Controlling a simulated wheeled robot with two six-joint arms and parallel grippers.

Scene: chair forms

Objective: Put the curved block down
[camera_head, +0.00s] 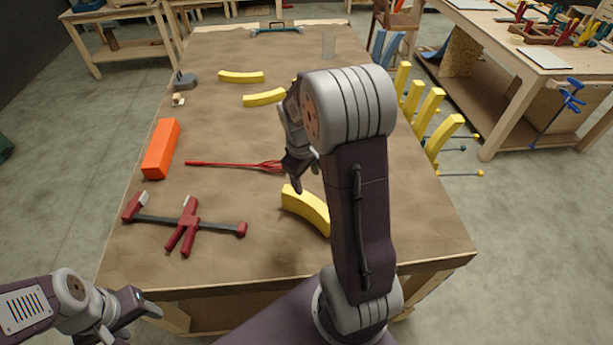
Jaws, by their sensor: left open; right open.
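A yellow curved block (306,210) lies on the wooden workbench (230,259) near its front, partly hidden by my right arm. My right gripper (296,186) is open, with its fingertips just above or beside the far left end of this block; I cannot tell whether they touch. Two more yellow curved blocks, one farthest (241,77) and one nearer (264,97), lie farther back on the bench. My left gripper (150,306) is open and empty, low at the lower left, off the bench's front edge.
A red bar clamp (186,223), an orange box (161,148) and a red-handled tool (232,165) lie on the bench's left half. Several yellow curved pieces (432,105) stand in a row along the right edge.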

